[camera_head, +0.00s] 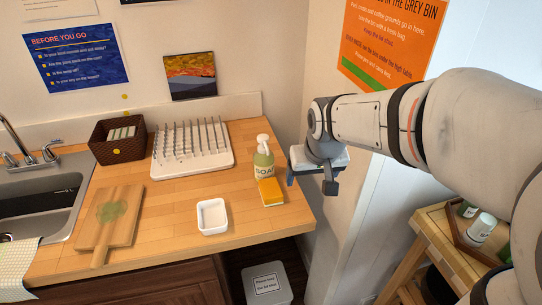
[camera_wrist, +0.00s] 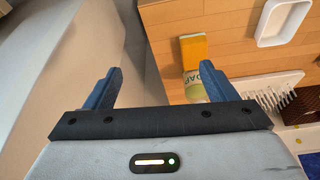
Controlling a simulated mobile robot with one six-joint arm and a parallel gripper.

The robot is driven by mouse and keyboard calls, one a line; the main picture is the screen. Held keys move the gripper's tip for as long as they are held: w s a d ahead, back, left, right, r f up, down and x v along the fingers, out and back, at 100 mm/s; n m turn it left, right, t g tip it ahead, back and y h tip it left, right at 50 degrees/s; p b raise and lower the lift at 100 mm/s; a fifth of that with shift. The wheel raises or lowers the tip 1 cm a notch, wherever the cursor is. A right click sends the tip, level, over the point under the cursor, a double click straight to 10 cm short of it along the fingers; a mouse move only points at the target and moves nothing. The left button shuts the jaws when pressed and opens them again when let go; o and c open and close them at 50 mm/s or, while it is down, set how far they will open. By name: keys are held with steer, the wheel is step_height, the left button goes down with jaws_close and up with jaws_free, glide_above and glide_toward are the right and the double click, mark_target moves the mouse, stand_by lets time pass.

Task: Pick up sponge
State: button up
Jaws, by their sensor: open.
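A yellow-orange sponge (camera_head: 270,192) lies on the wooden counter near its right front corner, just in front of a soap bottle (camera_head: 263,160). In the wrist view the sponge (camera_wrist: 194,51) is beyond my right-hand finger, with the soap bottle (camera_wrist: 199,84) partly hidden behind that finger. My gripper (camera_head: 312,182) hangs in the air to the right of the sponge, past the counter's right edge. In the wrist view its two blue fingers (camera_wrist: 157,88) stand wide apart with nothing between them. The gripper is apart from the sponge.
A small white dish (camera_head: 212,230) stands left of the sponge. A white drying rack (camera_head: 192,168), a woven basket (camera_head: 95,154) and a cutting board (camera_head: 88,232) are farther left. The wall (camera_head: 284,110) is close behind my gripper. A small wooden table (camera_head: 438,232) stands at right.

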steer(key=n+b, duration=0.1)
steer(key=b, duration=0.2)
glide_toward(270, 187)
steer(key=shift+w+d+f+y, duration=0.15)
steer(key=shift+w+f, duration=0.15)
steer(key=shift+f, duration=0.2)
steer(key=shift+w+f+y, duration=0.15)
steer(key=shift+w+f, duration=0.1)
steer(key=shift+f, duration=0.25)
steer(key=p+x, duration=0.2)
steer(key=x, duration=0.6)
steer(key=shift+s, duration=0.2)
steer(key=shift+c, duration=0.5)
steer(key=c, duration=0.9)
steer(key=shift+c, duration=0.2)
